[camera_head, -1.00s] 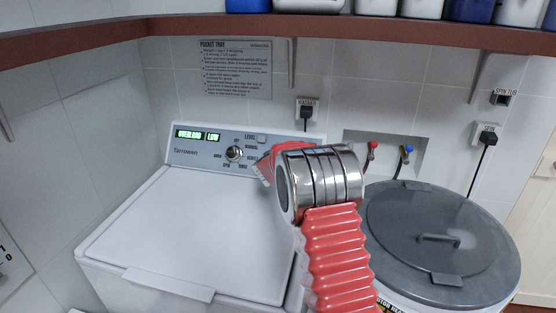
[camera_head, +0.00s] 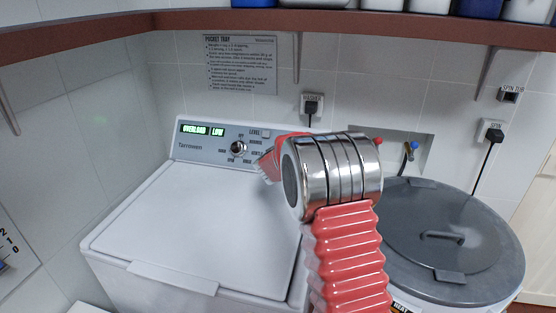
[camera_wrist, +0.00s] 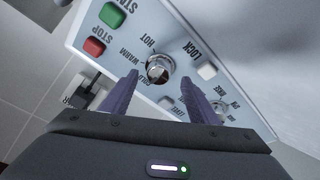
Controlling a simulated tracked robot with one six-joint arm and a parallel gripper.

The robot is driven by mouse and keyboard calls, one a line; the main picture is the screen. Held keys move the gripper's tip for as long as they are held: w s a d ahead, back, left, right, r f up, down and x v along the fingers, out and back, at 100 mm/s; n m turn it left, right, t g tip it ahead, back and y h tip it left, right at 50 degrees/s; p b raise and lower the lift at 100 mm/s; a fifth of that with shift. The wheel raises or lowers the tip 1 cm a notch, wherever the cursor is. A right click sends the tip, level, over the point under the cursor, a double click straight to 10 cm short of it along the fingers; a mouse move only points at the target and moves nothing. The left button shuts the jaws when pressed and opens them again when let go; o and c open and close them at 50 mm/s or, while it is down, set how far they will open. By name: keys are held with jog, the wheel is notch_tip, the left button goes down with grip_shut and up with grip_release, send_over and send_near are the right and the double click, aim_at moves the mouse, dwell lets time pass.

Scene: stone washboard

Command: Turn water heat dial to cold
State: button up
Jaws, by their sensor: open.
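The water heat dial (camera_wrist: 158,69) is a round silver knob in the wrist view, with HOT, WARM and COLD lettered around it. Its exact pointer setting is too small to tell. My gripper (camera_wrist: 158,80) is open, with two purple fingers pointing towards the panel. The fingertips appear on either side of the dial; I cannot tell whether they touch it. In the head view my red and silver arm hides the water heat dial and my gripper. The washer's control panel (camera_head: 208,143) shows there with a lit green display reading OVERLOAD and LOW.
A green START button (camera_wrist: 112,14), a red STOP button (camera_wrist: 94,46) and a white LOCK button (camera_wrist: 207,70) lie near the dial. The cycle dial (camera_head: 238,148) is left of my arm. A grey-lidded spin tub (camera_head: 440,235) stands right; a brown shelf (camera_head: 150,27) runs above.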

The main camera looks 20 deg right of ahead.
jog(key=v, duration=0.9)
jog(key=shift+s+a, duration=0.1)
dwell(0.4)
jog(key=s+d+f+g, duration=0.1)
jog(key=s+g, duration=0.1)
jog(key=s, duration=0.5)
jog(key=s+d+f+g+h, duration=0.1)
jog(key=s+g, duration=0.2)
jog(key=s, duration=0.5)
jog(key=s+d+f+g, duration=0.1)
jog(key=s+f+g, duration=0.1)
jog(key=s, duration=0.5)
jog(key=s+a+r+y, duration=0.3)
jog(key=s+a, duration=0.5)
jog(key=s, duration=0.3)
jog(key=s+a+r+y, duration=0.3)
jog(key=s+a, duration=0.5)
jog(key=s, duration=0.3)
jog(key=shift+s+r+m+t+y, duration=0.3)
jog(key=shift+m+y, duration=0.1)
jog(key=shift+y, duration=0.1)
